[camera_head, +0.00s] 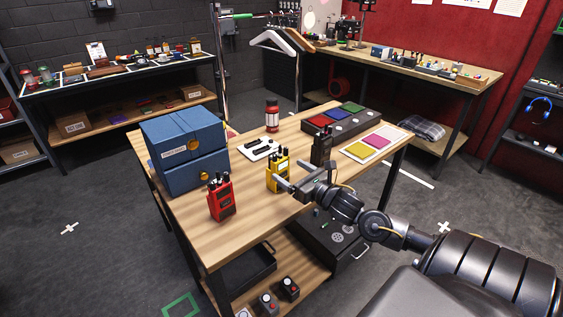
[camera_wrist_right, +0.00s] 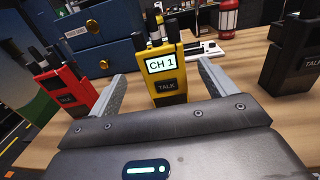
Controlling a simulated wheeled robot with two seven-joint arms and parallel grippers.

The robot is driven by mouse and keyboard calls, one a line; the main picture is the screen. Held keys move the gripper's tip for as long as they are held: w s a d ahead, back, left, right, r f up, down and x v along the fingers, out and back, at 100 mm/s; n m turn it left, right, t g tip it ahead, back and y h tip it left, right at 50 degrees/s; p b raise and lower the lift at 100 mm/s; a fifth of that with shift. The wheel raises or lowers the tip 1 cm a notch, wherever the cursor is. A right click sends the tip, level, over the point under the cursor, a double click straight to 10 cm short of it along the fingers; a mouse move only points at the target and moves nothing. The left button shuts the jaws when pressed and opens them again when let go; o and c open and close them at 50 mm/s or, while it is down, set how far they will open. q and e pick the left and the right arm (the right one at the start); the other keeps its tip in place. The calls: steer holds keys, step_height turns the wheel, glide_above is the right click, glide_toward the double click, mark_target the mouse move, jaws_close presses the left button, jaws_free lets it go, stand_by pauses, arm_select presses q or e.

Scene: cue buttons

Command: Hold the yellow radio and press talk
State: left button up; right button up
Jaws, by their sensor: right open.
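The yellow radio (camera_head: 277,172) stands upright on the wooden table, with a lit "CH 1" screen and a dark TALK button (camera_wrist_right: 167,86) facing me in the right wrist view. My right gripper (camera_head: 296,184) is open just in front of it. In the right wrist view the yellow radio (camera_wrist_right: 163,67) stands ahead, between the lines of the two spread fingers; I cannot tell if the fingertips reach beside it. A red radio (camera_head: 221,198) stands to its left and a black radio (camera_head: 321,148) to its right. My left gripper is not in view.
A blue drawer box (camera_head: 185,150) stands behind the red radio. A white card with dark items (camera_head: 260,149), a red bottle (camera_head: 272,115), a case with coloured pads (camera_head: 342,121) and a pad board (camera_head: 376,142) occupy the back.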

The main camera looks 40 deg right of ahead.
mark_target(283, 165)
steer(key=w+p, duration=0.1)
steer(key=w, duration=0.5)
steer(key=shift+w, duration=0.2)
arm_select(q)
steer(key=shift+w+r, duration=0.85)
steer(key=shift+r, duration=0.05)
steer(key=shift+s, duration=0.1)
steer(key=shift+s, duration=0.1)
arm_select(e)
steer(key=c, duration=1.2)
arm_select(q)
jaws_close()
arm_select(e)
steer(key=shift+r, duration=0.1)
steer(key=o, duration=1.2)
